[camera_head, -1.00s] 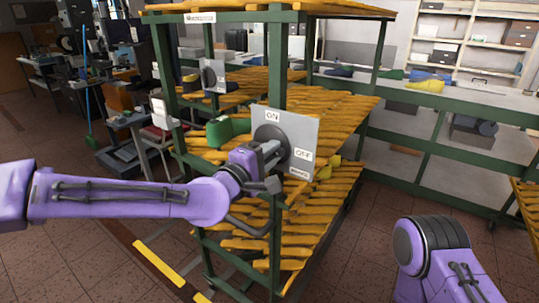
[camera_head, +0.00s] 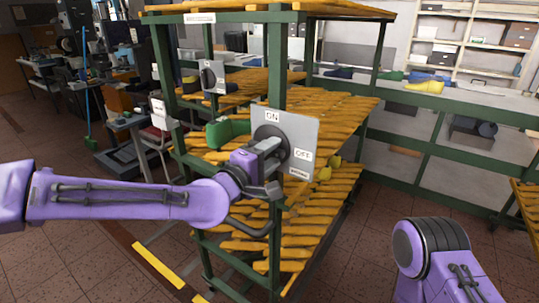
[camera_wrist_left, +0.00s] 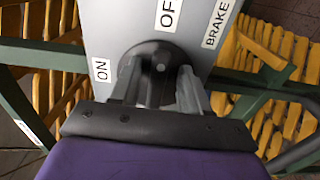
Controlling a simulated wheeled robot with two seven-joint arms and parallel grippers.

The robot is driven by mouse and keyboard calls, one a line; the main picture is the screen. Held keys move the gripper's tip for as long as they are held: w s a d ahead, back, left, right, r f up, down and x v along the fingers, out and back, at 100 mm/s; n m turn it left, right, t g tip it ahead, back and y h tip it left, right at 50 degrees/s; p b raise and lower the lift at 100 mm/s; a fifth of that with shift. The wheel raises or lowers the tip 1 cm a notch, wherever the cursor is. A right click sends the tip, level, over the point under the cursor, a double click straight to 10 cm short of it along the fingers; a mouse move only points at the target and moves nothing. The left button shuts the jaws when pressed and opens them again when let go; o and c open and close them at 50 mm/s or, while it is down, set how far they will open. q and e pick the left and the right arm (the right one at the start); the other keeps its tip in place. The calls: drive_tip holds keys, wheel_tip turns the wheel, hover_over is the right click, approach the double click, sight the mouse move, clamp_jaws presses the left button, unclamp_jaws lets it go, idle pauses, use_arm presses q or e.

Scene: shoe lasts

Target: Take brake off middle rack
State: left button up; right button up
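The brake panel (camera_head: 300,140) is a grey plate with ON, OFF and BRAKE labels, fixed to a green post at the middle level of the rack (camera_head: 275,70). It carries a dark round dial (camera_head: 268,132), which also shows in the left wrist view (camera_wrist_left: 161,66). My left gripper (camera_head: 280,158) is right at the dial. In the left wrist view its two fingers (camera_wrist_left: 160,88) stand apart, one on each side of the dial's centre. Contact with the knob is not clear. My right gripper is out of view; only part of that arm shows at lower right.
A second panel with a dial (camera_head: 211,76) is on the rack's far post. A green shoe last (camera_head: 226,132) lies on the yellow slats behind my left wrist. Shelves (camera_head: 455,115) with several lasts stand at the back right.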

use_arm(q)
drive_tip(key=b+v, duration=0.2)
drive_tip(key=v, duration=0.8)
drive_tip(key=shift+s+a, duration=0.15)
drive_tip(key=shift+s, duration=0.05)
drive_tip(key=s+a+f+g+y, duration=0.1)
drive_tip(key=a+f+y, duration=0.25)
drive_tip(key=f, duration=0.55)
drive_tip(key=a+f+g+y, duration=0.15)
drive_tip(key=a+f, duration=0.25)
drive_tip(key=f, duration=0.6)
drive_tip(key=s+a+f+g+y, duration=0.1)
drive_tip(key=a+f+y, duration=0.25)
drive_tip(key=f, duration=0.55)
drive_tip(key=s+a+f+m+g+y, duration=0.1)
drive_tip(key=s+a+f+g, duration=0.1)
drive_tip(key=s+a+f, duration=0.3)
drive_tip(key=s+a+f+m+g+y, duration=0.1)
drive_tip(key=s+a+f+g+y, duration=0.1)
drive_tip(key=s+a+f, duration=0.3)
drive_tip(key=s+a+f+m+g+y, duration=0.1)
drive_tip(key=s+a+f+g, duration=0.3)
drive_tip(key=s+f, duration=0.8)
drive_tip(key=s+y, duration=0.1)
drive_tip(key=s, duration=0.4)
drive_tip(key=shift+a+m, duration=0.4)
